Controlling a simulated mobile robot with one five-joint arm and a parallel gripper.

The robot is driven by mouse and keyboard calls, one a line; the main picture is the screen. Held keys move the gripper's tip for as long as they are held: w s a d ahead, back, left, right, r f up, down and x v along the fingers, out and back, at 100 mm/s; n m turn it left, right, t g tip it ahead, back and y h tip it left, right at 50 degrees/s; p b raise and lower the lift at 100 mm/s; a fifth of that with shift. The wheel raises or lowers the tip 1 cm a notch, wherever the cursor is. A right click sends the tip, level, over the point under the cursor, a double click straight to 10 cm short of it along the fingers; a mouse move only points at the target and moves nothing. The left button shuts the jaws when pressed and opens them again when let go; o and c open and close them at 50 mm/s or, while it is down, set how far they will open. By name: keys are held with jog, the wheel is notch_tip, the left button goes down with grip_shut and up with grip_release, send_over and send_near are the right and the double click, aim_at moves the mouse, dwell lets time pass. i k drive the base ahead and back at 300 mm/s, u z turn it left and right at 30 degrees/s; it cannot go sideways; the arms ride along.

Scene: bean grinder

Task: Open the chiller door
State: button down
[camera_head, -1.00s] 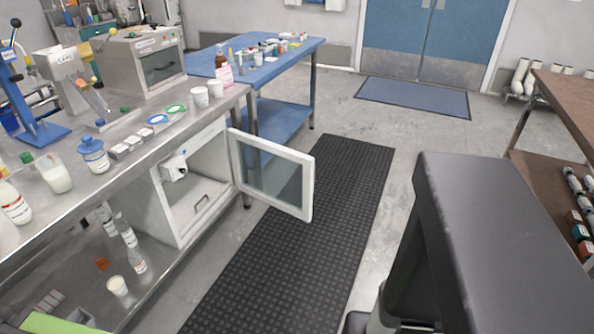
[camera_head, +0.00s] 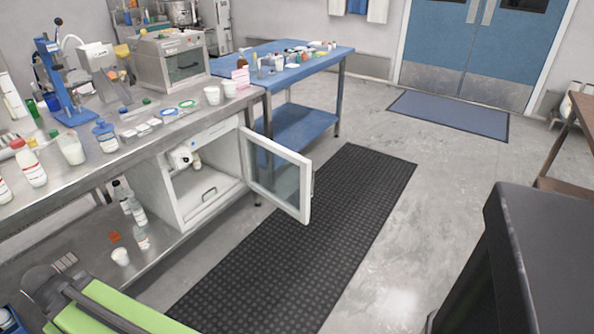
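The chiller (camera_head: 168,197) is a white cabinet under the left steel bench. Its glass door (camera_head: 276,172), with a white frame, stands wide open and swung out over the dark floor mat. The inside is visible, with a small white unit (camera_head: 180,158) near the top left and a handle-like part on its floor. My gripper cannot be made out in this view, so its place relative to the door is not shown.
Bottles and cups stand on the steel bench (camera_head: 140,160), with more on its lower shelf. A green and grey object (camera_head: 100,310) fills the lower left corner. A blue table (camera_head: 300,70) stands behind.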

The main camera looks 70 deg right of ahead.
aim_at(303, 215)
jog(key=z, duration=0.35)
jog(key=i, duration=1)
jog(key=u, duration=0.1)
